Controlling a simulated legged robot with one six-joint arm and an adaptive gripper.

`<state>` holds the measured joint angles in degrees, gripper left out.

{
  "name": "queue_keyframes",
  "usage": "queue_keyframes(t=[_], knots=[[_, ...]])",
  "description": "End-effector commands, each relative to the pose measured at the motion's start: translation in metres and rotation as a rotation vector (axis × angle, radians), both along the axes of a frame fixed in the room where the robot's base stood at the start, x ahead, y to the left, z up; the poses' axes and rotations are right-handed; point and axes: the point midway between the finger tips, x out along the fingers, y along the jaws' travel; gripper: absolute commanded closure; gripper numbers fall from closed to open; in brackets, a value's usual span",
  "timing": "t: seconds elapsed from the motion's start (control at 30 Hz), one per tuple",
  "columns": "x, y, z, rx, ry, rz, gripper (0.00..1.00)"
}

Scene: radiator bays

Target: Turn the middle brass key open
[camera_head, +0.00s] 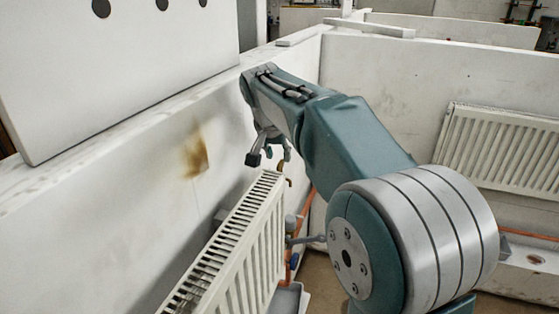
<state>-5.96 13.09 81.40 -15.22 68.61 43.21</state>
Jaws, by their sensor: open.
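My gripper (269,157) is open and empty. It hangs from my teal arm, just above the far end of a white panel radiator (232,254). A small brass piece (284,178) shows just below the gripper, at the radiator's top corner. It is partly hidden, and I cannot tell whether it is the middle key or how far it is turned. I see a clear gap between the near finger and the radiator top. No other brass key can be made out; my arm covers much of the area to the right.
A white wall (128,190) with a brown stain (196,152) runs close along the left. Orange pipe (305,215) and a grey tray (289,299) lie beside the radiator. A second radiator (500,148) hangs on the right wall. A white board (120,70) leans upper left.

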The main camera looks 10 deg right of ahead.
Motion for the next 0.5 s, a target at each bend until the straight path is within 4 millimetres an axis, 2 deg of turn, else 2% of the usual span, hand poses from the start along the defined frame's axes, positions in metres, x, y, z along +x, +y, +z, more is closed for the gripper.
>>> queue_keyframes(t=[0.1, 0.2, 0.5], knots=[[0.005, -0.004, -0.016, 0.0, 0.001, -0.001, 0.56], [0.008, -0.006, -0.023, 0.0, 0.0, -0.001, 0.56], [0.009, -0.007, -0.027, 0.0, -0.001, 0.0, 0.56]])
